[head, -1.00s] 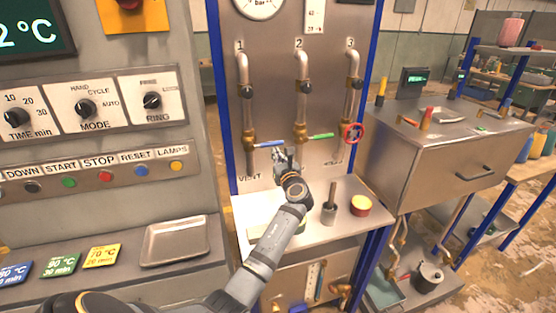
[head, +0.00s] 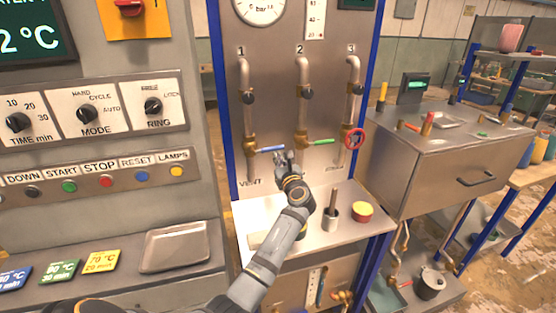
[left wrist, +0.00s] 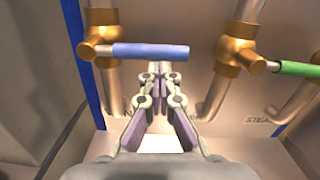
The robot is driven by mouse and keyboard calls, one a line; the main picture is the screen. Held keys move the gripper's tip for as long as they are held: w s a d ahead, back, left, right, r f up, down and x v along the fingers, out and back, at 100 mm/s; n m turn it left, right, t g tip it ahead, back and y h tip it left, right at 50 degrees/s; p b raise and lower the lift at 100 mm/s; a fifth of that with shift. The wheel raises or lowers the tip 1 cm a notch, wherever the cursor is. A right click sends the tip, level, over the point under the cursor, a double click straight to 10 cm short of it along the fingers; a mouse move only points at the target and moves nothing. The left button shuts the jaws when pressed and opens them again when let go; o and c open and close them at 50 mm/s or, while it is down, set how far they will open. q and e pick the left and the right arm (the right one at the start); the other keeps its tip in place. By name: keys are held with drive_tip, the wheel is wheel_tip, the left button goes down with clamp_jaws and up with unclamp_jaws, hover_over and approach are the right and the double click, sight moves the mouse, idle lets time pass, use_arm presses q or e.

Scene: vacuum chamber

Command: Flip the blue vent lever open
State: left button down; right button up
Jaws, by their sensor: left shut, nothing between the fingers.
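The blue vent lever (head: 270,149) sticks out to the right from the brass valve on pipe 1, above the VENT label. In the left wrist view the blue lever (left wrist: 150,51) lies crosswise, roughly level, joined to its brass valve (left wrist: 101,47) at the left. My left gripper (head: 287,158) is in front of the panel, by the right end of the lever. In the left wrist view its fingers (left wrist: 160,72) are shut and empty, with the tips just below the lever's right half. I cannot tell whether they touch it. My right gripper is not in view.
A green lever (head: 320,142) on pipe 2 and a red handwheel (head: 355,138) on pipe 3 are to the right. Below, a shelf (head: 310,240) holds a cup with a rod (head: 331,217) and a yellow-topped red tin (head: 362,212). A button console (head: 100,180) stands left.

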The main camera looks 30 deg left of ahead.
sight(278, 148)
use_arm(q)
wheel_tip(278, 148, up, 4)
drive_tip(key=n, duration=0.4)
drive_tip(key=shift+f+n, duration=0.2)
drive_tip(key=shift+n, duration=0.2)
drive_tip(key=s+a+r+n+g, duration=0.1)
drive_tip(key=s+a+r+n, duration=0.2)
drive_tip(key=r+n, duration=0.3)
drive_tip(key=s+n, duration=0.1)
drive_tip(key=n, duration=0.4)
drive_tip(key=shift+s+a+n, duration=0.25)
drive_tip(key=shift+a+n, duration=0.05)
drive_tip(key=shift+a, duration=0.1)
drive_tip(key=shift+a, duration=0.1)
